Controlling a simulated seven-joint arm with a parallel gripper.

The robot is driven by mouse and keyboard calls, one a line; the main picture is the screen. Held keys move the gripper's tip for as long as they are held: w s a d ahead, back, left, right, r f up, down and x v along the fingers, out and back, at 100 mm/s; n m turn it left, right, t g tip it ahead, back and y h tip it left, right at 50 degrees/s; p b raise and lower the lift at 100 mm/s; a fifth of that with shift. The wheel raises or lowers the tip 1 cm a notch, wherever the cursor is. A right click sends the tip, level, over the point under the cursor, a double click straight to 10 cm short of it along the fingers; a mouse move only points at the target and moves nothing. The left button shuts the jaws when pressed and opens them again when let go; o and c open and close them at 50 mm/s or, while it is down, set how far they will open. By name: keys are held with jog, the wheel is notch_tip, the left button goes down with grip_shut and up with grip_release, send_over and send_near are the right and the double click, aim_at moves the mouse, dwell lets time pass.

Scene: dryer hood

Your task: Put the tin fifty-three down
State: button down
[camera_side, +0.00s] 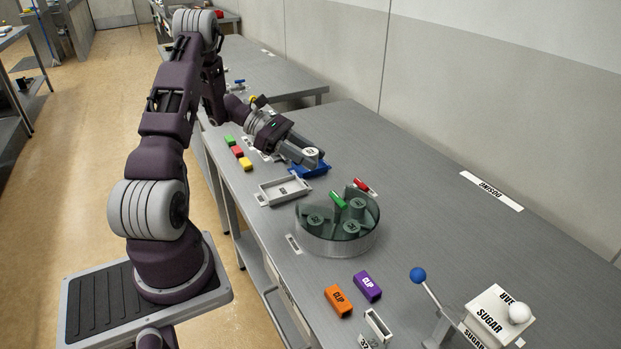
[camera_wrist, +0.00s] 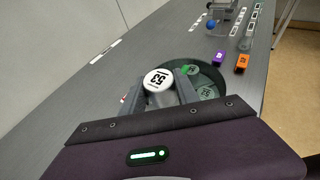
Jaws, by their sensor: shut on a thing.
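My gripper (camera_side: 305,155) is shut on a grey tin with a white lid, the tin fifty-three (camera_side: 310,152), held above the bench. In the wrist view, the tin's lid (camera_wrist: 157,79) shows "53" between the two fingers (camera_wrist: 165,88). A round, clear-walled dryer (camera_side: 337,243) stands in front of the gripper in the side view, with dark green dividers and several grey-green tins (camera_side: 350,228) inside. In the wrist view the dryer (camera_wrist: 222,78) lies just beyond and right of the held tin, partly hidden by a finger.
A blue holder (camera_side: 311,172) lies under the gripper, beside a pale tray (camera_side: 284,191). Green, red and yellow blocks (camera_side: 237,152) stand left. Orange (camera_side: 338,301) and purple (camera_side: 367,287) clip boxes and a sugar box (camera_side: 497,315) stand nearer.

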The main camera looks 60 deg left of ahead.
jog(key=shift+w+d+r, duration=0.1)
jog(key=shift+d+r, duration=0.05)
jog(key=shift+r, duration=0.4)
jog(key=shift+w+d+r, duration=0.1)
jog(key=shift+r, duration=0.4)
jog(key=w+d, duration=0.3)
jog(key=d, duration=1.6)
send_over(446, 259)
notch_tip(446, 259, down, 6)
notch_tip(446, 259, down, 10)
jog(key=shift+s+r, duration=0.1)
jog(key=shift+r, duration=0.05)
jog(key=shift+f, duration=0.25)
